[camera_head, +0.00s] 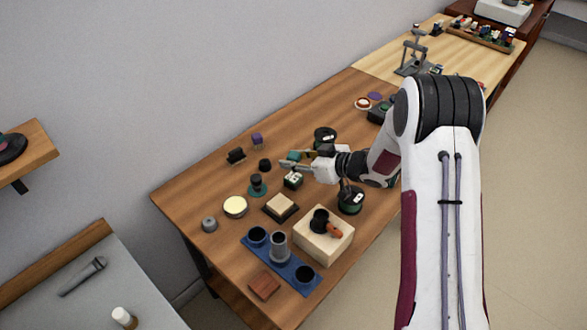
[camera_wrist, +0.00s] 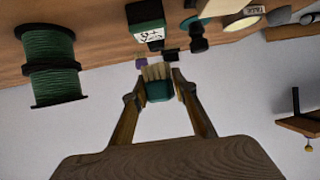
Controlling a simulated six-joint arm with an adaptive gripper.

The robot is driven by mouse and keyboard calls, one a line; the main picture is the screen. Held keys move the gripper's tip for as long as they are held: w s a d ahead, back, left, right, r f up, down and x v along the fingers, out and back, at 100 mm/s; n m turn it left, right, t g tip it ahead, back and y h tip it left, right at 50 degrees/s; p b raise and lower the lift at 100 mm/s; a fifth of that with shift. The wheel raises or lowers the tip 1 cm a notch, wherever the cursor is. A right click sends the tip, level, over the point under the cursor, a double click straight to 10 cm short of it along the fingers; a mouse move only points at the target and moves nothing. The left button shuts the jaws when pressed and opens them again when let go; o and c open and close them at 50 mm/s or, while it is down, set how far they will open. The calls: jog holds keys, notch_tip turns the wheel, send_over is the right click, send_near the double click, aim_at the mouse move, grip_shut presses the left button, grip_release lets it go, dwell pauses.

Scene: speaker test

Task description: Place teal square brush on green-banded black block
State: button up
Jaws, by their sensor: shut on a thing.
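My gripper (camera_head: 299,162) is shut on the teal square brush (camera_head: 294,156), whose pale bristles show in the wrist view. There the teal part of the brush (camera_wrist: 159,91) sits between the two fingertips (camera_wrist: 158,85). The green-banded black block (camera_head: 292,180) stands on the wooden table just below my gripper in the head view, its white label facing out. In the wrist view this block (camera_wrist: 146,24) appears above the brush, apart from it. Nothing is seen on top of the block, though its top is partly hard to make out.
A dark spool (camera_head: 350,202) stands right of the block, and another (camera_head: 325,136) behind my gripper. A teal-based black piece (camera_head: 257,184) and a pale square block (camera_head: 281,206) are near.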

aim_at(293, 177)
jog(key=shift+f, duration=1.85)
jog(key=shift+f, duration=0.1)
jog(key=o, duration=1.1)
jog(key=v, duration=1.2)
